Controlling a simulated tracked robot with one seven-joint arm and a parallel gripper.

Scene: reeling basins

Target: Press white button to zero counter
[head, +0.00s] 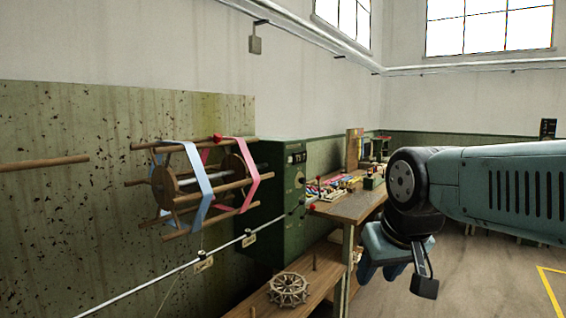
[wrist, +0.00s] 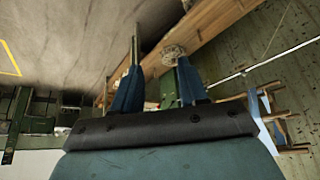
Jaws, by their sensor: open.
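A dark green machine box (head: 283,200) stands against the left wall in the head view. A small counter window (head: 298,157) with light digits, too small to read surely, is high on its right-hand face. I cannot pick out a white button; small round fittings on that face are too small to tell. My gripper (head: 382,268) hangs at the right of the head view, in front of the bench and well apart from the box. In the wrist view my gripper (wrist: 160,58) is open, with nothing between its two blue fingers.
A wooden reel (head: 175,188) with blue and pink ribbons sticks out left of the box. A metal rod (head: 150,292) runs below it. A cluttered bench (head: 355,206) stands right of the box. A spoked wheel (head: 288,289) lies on the low shelf.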

